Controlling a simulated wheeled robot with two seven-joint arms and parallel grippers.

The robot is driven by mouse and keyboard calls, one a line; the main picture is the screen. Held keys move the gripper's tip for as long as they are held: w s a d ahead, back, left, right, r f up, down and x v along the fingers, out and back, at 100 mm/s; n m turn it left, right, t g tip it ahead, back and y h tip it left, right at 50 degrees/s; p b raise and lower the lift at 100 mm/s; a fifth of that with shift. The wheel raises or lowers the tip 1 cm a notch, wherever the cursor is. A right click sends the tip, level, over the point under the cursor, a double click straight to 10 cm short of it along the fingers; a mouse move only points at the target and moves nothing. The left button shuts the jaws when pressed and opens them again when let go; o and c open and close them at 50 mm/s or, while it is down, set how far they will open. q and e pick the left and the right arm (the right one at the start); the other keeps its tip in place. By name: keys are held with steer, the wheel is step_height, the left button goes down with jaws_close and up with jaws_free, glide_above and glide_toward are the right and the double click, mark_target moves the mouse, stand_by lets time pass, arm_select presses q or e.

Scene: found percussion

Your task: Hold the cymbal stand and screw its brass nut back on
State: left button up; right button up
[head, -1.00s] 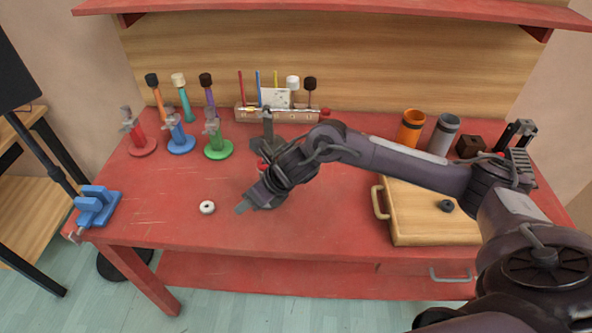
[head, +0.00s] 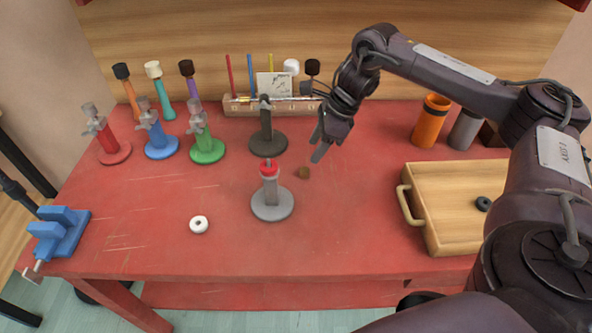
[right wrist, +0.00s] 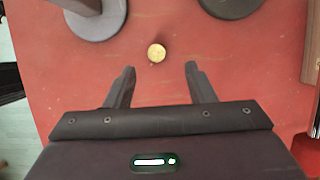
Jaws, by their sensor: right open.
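The cymbal stand appears to be the grey stand (head: 272,203) with a red top, upright mid-table. Its round base (right wrist: 95,22) shows at the top left of the right wrist view. The brass nut (head: 303,172) lies on the table right of the stand, apart from it. In the right wrist view the nut (right wrist: 157,53) is a small round gold disc, centred just beyond the fingertips. My right gripper (head: 318,153) is above the table near the nut; its open fingers (right wrist: 159,70) hold nothing. My left gripper is not in view.
A dark stand (head: 267,143) is behind the nut. Red, blue and green stands (head: 207,150) stand at left. A white ring (head: 199,224) lies front left, a blue vise (head: 58,235) at the left edge. A wooden tray (head: 440,235) and orange cup (head: 430,122) are at right.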

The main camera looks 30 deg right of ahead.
mark_target(305, 170)
steer(key=shift+s+a+f, duration=0.1)
steer(key=shift+a+f, duration=0.15)
steer(key=shift+f, duration=0.2)
steer(key=shift+s+a+f, duration=0.1)
steer(key=shift+a+f, duration=0.1)
steer(key=shift+f, duration=0.25)
steer(key=shift+w+f, duration=0.15)
steer(key=shift+a+f+p, duration=0.15)
steer(key=shift+f+p, duration=0.2)
steer(key=shift+p, duration=0.1)
steer(key=p+x, duration=0.1)
steer(key=x, duration=0.3)
steer(key=shift+f, duration=0.25)
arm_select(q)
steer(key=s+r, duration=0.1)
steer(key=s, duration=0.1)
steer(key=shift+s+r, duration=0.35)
